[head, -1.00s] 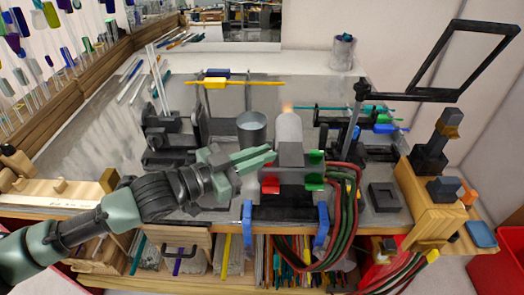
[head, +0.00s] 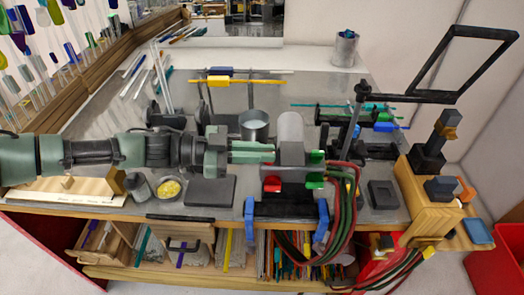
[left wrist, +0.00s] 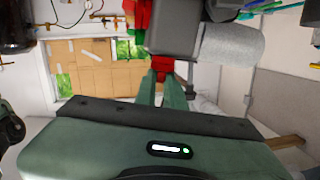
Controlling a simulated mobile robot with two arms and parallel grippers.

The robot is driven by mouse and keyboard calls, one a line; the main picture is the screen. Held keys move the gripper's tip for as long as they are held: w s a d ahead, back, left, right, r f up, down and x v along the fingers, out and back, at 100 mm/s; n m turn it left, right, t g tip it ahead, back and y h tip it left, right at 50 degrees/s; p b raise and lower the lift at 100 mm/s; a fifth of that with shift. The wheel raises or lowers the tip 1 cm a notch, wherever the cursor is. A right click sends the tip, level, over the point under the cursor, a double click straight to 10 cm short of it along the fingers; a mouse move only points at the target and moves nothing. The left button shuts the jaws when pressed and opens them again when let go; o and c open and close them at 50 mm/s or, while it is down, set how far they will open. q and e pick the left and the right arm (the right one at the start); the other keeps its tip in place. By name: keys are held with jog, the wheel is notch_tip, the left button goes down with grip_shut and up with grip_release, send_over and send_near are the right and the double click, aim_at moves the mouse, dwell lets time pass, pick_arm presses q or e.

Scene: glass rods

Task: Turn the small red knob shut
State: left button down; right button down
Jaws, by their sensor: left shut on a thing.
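My left gripper (head: 268,152) comes in from the left, level, with its green fingers against the grey burner block (head: 292,154). In the left wrist view the fingers are close together, shut on the small red knob (left wrist: 162,63). In the head view the fingers hide this knob. A larger red part (head: 272,184) sits below the fingers on the burner's front, with green parts (head: 316,181) to its right. The pale burner barrel (head: 290,127) rises behind the block, with no glow at its top. My right gripper is not in view.
A metal cup (head: 254,127) stands behind the fingers. Red, green and black hoses (head: 347,205) hang at the burner's right. A dark flat pad (head: 210,191) and a jar with yellow contents (head: 168,188) lie below my arm. Blue clamps (head: 249,220) hold the bench edge.

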pick_arm(q)
jog(key=shift+w+f+m+g, duration=0.1)
jog(key=shift+f+m+g, duration=0.05)
jog(key=shift+m+g, duration=0.45)
jog(key=shift+g, duration=0.4)
jog(key=c, duration=1.5)
grip_release()
jog(key=shift+f, duration=0.1)
jog(key=shift+w, duration=0.1)
jog(key=shift+a, duration=0.2)
jog(key=a+r+b, duration=0.1)
jog(key=a+b, duration=0.2)
jog(key=a, duration=0.4)
jog(key=shift+r, duration=0.2)
jog(key=shift+a, duration=0.15)
